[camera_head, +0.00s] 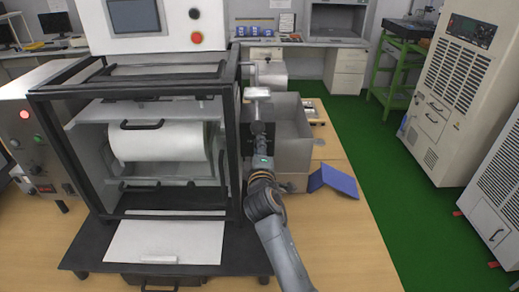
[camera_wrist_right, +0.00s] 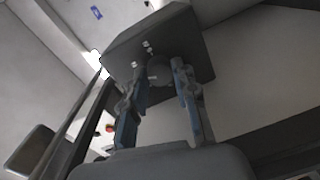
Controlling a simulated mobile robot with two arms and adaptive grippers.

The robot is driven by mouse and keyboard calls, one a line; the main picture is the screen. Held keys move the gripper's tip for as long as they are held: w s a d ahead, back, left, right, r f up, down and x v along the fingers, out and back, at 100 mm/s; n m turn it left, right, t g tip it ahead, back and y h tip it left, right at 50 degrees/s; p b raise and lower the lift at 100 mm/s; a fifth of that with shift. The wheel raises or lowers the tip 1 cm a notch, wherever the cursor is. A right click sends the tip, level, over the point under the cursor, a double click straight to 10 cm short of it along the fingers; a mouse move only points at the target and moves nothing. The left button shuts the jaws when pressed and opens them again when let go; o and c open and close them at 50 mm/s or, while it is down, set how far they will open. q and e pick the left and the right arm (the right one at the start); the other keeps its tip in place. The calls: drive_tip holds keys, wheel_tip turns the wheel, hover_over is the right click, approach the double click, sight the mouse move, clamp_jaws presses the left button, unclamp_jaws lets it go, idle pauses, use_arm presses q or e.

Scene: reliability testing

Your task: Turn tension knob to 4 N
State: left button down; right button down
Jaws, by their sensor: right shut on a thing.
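The tension knob (camera_wrist_right: 159,75) is a small round grey part on the face of a dark grey box (camera_wrist_right: 190,40) in the right wrist view. My right gripper (camera_wrist_right: 161,70) has its two blue-padded fingers on either side of the knob and is shut on it. In the head view my right gripper (camera_head: 257,122) reaches up at the machine's right side, just below a small light-topped housing (camera_head: 257,92). The knob and any tension scale or reading cannot be made out there. My left gripper is in neither view.
The black-framed machine (camera_head: 233,150) with a white roll (camera_head: 160,143) stands left of my right arm. A grey open bin (camera_head: 290,150) and a blue panel (camera_head: 335,180) lie to the right. The wooden table (camera_head: 340,240) is clear at its front right.

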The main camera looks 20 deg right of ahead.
drive_tip(key=c, duration=1)
unclamp_jaws()
drive_tip(key=shift+c, duration=0.2)
drive_tip(key=v, duration=0.7)
drive_tip(key=shift+s, duration=0.3)
drive_tip(key=shift+f, duration=0.1)
